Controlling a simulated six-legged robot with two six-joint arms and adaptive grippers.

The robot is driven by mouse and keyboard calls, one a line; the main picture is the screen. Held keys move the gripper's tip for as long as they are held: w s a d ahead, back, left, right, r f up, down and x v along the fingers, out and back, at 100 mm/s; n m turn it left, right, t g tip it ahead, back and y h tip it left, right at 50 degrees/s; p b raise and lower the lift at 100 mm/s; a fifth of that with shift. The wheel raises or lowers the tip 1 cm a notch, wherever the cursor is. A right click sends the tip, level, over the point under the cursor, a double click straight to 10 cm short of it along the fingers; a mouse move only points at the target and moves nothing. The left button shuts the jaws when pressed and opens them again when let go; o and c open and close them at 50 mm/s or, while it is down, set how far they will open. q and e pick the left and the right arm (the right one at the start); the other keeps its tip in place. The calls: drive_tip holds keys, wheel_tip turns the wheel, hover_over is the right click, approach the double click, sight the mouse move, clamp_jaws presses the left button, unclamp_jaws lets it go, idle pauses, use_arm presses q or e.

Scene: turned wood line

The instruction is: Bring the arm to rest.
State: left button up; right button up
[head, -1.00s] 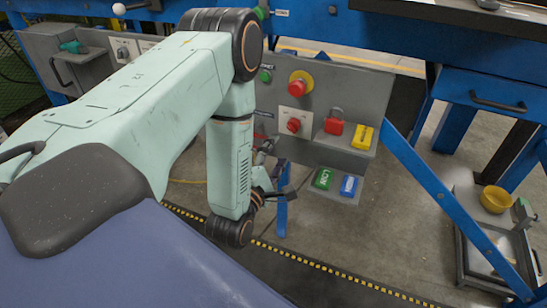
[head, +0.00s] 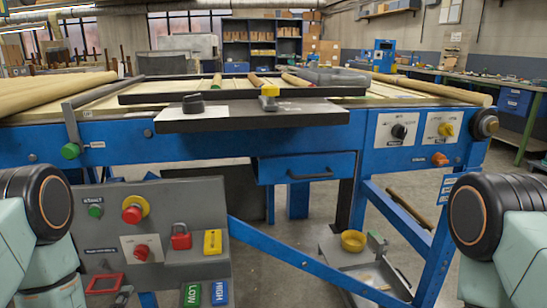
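My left arm stands at the left edge of the head view, its dark round joint beside the grey control panel (head: 200,200). A small dark grey part at the bottom, by the red-framed piece (head: 105,284), looks like the tip of my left gripper (head: 123,297); its fingers are too cut off to read. My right arm shows at the right edge, bent, and its gripper is out of view. On the panel are a red mushroom button (head: 132,214), a red knob (head: 141,252), a red padlock (head: 181,237) and a yellow block (head: 212,242).
A green block (head: 191,294) and a blue block (head: 220,292) sit below. The blue bench (head: 330,140) spans the front, with a drawer (head: 306,168) and a dark shelf (head: 250,116). A yellow bowl (head: 353,240) stands low on a grey tray (head: 345,262). Floor shows between the braces.

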use_arm(q)
drive_tip(key=s+d+f+m+g+h+p, duration=0.3)
drive_tip(key=s+d+f+m+g, duration=0.3)
drive_tip(key=s+f+m+g, duration=0.45)
drive_tip(key=s+d+r+m+g+p, duration=0.2)
drive_tip(key=s+m, duration=0.3)
drive_tip(key=s, duration=0.4)
drive_tip(key=s+d+r+m+g+h+p, duration=0.1)
drive_tip(key=s+r+m+g+p, duration=0.1)
drive_tip(key=s+m, duration=0.3)
drive_tip(key=s+g+p, duration=0.1)
drive_tip(key=s, duration=0.2)
drive_tip(key=shift+s+d+g, duration=0.35)
drive_tip(key=shift+d, duration=0.05)
drive_tip(key=shift+d+r+m+p, duration=0.1)
drive_tip(key=shift+r+m+p, duration=0.15)
drive_tip(key=shift+r+p, duration=0.3)
drive_tip(key=shift+c, duration=0.5)
drive_tip(key=shift+f, duration=0.2)
drive_tip(key=shift+c, duration=1.4)
drive_tip(key=shift+w, duration=0.1)
